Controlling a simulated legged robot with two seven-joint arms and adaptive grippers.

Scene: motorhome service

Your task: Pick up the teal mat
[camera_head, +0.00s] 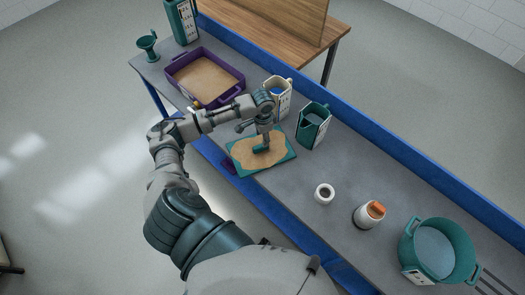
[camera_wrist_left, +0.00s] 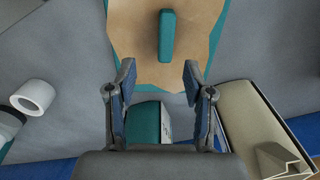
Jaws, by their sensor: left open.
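The teal mat (camera_head: 272,167) lies on the grey counter, its top mostly covered by a tan, irregular patch. A small teal block, like a handle (camera_head: 260,149), stands out from its middle. In the left wrist view the mat (camera_wrist_left: 216,38) and block (camera_wrist_left: 166,36) show at the top. My left gripper (camera_head: 267,137) is over the mat, near the block. In the left wrist view its two fingers (camera_wrist_left: 158,85) are apart with nothing between them, and the block shows beyond the tips. I cannot tell the exact height gap. My right gripper is not in view.
A cream jug (camera_head: 278,103) and teal jug (camera_head: 314,127) stand just behind the mat. A purple tray (camera_head: 235,91) is at the upper left. A white roll (camera_head: 324,193), an orange-topped bottle (camera_head: 366,215) and a teal pot (camera_head: 440,250) stand to the right.

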